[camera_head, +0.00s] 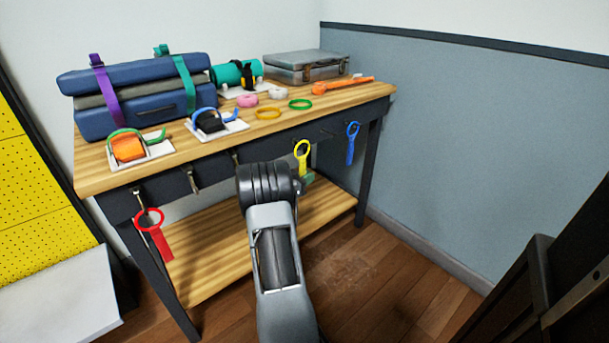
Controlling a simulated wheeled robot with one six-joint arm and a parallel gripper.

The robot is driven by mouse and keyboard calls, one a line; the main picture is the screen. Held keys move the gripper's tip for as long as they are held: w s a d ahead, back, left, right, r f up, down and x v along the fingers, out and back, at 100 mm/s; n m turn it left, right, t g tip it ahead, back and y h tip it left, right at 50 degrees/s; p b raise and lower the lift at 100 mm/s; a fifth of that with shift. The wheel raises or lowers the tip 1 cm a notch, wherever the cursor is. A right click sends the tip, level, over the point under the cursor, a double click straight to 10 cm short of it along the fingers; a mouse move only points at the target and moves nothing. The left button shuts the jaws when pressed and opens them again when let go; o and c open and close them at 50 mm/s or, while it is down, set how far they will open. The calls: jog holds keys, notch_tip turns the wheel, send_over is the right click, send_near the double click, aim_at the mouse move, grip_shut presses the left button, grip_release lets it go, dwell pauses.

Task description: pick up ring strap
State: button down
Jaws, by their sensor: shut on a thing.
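A yellow ring strap (302,156) hangs ring-up at the front edge of the workbench, and its lower end meets my gripper (304,178). My gripper is shut on this strap; its fingers are mostly hidden behind my own wrist, with a small green part showing beside it. A red ring strap (155,235) hangs at the bench's left front, tilted. A blue ring strap (351,144) hangs from the front at the right.
The workbench top (110,178) holds blue cases (135,95) with purple and teal straps, two strap holders, loose rings, an orange tool (340,86) and a grey case (305,65). Empty hooks line the front. A lower shelf (225,250) lies below.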

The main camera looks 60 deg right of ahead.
aim_at(305, 167)
notch_tip(305, 167, up, 4)
jog(key=shift+r+p, duration=0.1)
jog(key=shift+p, duration=1)
jog(key=s+a+p, duration=0.1)
jog(key=s+a, duration=0.1)
jog(key=s, duration=0.6)
jog(key=s+a+p, duration=0.2)
jog(key=s+a, duration=0.1)
jog(key=s, duration=0.6)
jog(key=shift+a+f, duration=0.35)
